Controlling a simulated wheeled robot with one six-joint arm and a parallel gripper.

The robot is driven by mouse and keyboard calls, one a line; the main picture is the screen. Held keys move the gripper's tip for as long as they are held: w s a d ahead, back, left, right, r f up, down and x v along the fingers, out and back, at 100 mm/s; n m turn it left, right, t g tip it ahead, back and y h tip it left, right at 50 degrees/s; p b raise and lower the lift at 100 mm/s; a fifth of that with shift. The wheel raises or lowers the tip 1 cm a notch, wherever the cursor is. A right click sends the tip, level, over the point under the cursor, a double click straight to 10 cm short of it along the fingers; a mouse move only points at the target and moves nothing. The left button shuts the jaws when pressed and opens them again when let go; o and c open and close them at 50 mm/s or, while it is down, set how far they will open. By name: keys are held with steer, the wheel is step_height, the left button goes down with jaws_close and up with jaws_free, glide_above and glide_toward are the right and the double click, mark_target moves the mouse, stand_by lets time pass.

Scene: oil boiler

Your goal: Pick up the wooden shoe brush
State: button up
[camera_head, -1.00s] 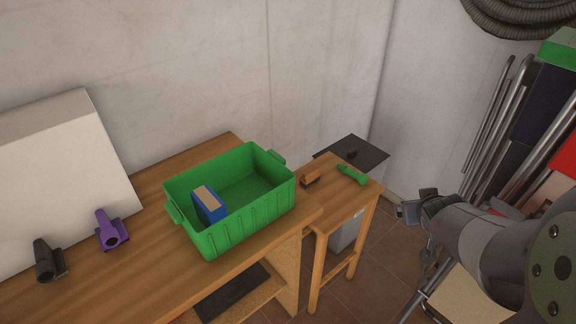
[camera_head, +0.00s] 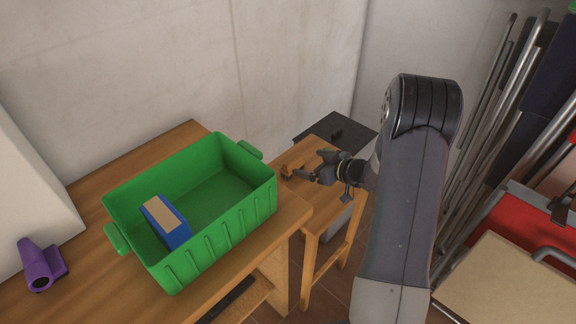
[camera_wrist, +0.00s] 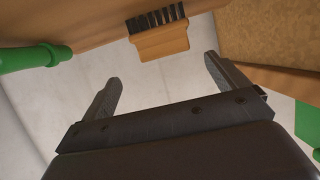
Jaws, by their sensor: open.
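The wooden shoe brush (camera_head: 287,172) lies on the small wooden table, close to the green crate, and is partly covered by my gripper in the head view. In the wrist view the brush (camera_wrist: 160,43) shows an orange-brown wooden block with a row of dark bristles. My gripper (camera_head: 309,166) is open and empty, above the small table just right of the brush. In the wrist view the brush lies ahead of the gap between the two fingers (camera_wrist: 161,75), apart from both.
A green crate (camera_head: 215,238) holding a blue and tan box (camera_head: 166,222) stands on the workbench left of the brush. A green object (camera_wrist: 35,57), like a torch, lies on the small table beside the brush. A purple object (camera_head: 40,266) lies at the far left.

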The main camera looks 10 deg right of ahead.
mark_target(295, 160)
steer(key=x, duration=0.8)
steer(key=shift+s+a, duration=0.2)
steer(key=shift+a, duration=0.15)
steer(key=c, duration=1.1)
